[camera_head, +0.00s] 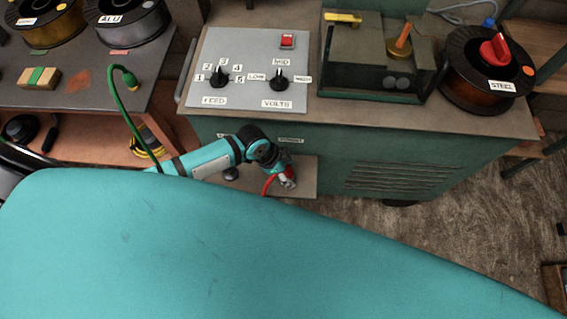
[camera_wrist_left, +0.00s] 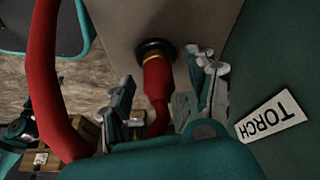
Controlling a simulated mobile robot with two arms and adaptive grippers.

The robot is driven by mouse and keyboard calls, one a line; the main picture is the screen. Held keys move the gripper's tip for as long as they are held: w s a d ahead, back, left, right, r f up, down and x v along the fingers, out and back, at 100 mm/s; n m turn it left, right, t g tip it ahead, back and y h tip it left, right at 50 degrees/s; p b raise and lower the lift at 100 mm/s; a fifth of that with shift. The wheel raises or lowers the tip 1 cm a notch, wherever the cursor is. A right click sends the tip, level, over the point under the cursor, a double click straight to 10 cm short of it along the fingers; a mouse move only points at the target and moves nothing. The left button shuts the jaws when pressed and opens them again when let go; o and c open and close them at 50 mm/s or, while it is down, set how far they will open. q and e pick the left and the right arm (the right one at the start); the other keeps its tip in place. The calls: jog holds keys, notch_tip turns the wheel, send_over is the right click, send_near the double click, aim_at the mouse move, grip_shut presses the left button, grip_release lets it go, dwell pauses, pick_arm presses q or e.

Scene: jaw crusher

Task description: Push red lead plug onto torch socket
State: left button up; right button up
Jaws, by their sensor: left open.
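The red lead plug (camera_wrist_left: 158,78) stands between the two fingers of my left gripper (camera_wrist_left: 166,84) in the left wrist view. The fingers are spread, with visible space beside the plug. The front end of the plug meets the black round torch socket (camera_wrist_left: 148,46) in this view. How deep it sits I cannot tell. The red lead (camera_wrist_left: 43,75) loops away to the left. A white TORCH label (camera_wrist_left: 271,117) is right of the socket. In the head view my left gripper (camera_head: 286,178) is low at the green machine's front, with the red lead (camera_head: 269,184) beside it. My right gripper is out of view.
The green welding machine (camera_head: 420,140) has a grey panel with knobs (camera_head: 250,75) on top. A green cable (camera_head: 119,95) arches up left of my arm, near a shelf bench (camera_head: 85,90). Bare floor shows lower right.

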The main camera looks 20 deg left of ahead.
pick_arm(q)
jog(key=v, duration=1.1)
jog(key=shift+r, duration=0.35)
jog(key=shift+s+a, duration=0.1)
jog(key=shift+a, duration=0.05)
